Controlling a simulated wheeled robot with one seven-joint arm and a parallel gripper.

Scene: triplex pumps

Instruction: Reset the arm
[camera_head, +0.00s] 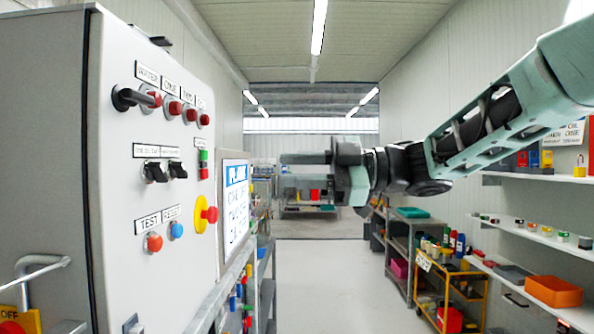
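My arm comes in from the upper right and reaches left across the middle of the view. My gripper (306,158) is at its end, with a dark finger pointing left toward the control panel. No held object shows. The white control cabinet (125,200) stands at the left, with red buttons (174,108), black switches (177,170), a yellow-and-red emergency stop (206,214) and a blue button (176,230). The fingertip appears to the right of the cabinet face, apart from it.
A whiteboard (236,200) hangs beyond the cabinet. The aisle floor (330,285) between is clear.

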